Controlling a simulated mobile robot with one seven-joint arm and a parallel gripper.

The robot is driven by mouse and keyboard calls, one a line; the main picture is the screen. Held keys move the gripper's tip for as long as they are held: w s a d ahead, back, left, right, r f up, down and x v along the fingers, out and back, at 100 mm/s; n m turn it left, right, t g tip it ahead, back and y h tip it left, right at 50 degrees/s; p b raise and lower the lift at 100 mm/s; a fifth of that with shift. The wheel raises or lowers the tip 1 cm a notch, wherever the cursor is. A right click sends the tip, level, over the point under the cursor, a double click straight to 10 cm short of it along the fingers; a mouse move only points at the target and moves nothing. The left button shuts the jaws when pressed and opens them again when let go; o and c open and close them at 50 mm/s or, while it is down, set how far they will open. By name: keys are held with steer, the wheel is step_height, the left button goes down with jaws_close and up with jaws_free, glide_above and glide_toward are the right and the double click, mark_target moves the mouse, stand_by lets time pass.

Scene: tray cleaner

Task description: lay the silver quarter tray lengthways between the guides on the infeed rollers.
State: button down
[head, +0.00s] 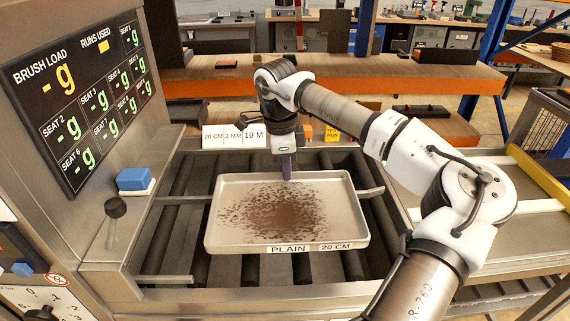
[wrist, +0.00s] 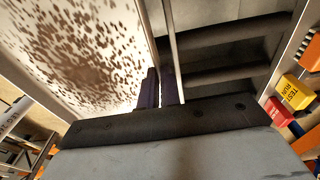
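The silver quarter tray (head: 212,235) is level over the infeed rollers (head: 185,225), its long side running left to right. Brown residue covers its middle, and its front label reads PLAIN 20 CM. It hides the middle of the far guide (head: 371,192); the near guide (head: 165,279) shows at front left. I cannot tell whether the tray touches the rollers. My gripper (head: 287,170) points down at the middle of the tray's far rim. In the wrist view its purple fingers (wrist: 160,88) are close together, pinching the rim, with a metal bar alongside.
A sign strip (head: 234,135) and a yellow test run block (head: 332,134) stand behind the rollers. Bare rollers show around the tray.

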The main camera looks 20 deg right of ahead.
steer(key=shift+a, duration=0.15)
steer(key=shift+f, duration=0.2)
step_height(320, 180, down, 8)
steer(key=b, duration=0.5)
steer(key=shift+r, duration=0.2)
steer(key=shift+w+f+b, duration=0.1)
steer(key=shift+f+b, duration=0.35)
steer(key=shift+b, duration=0.1)
steer(key=c, duration=1.5)
jaws_free()
steer(key=shift+c, duration=0.2)
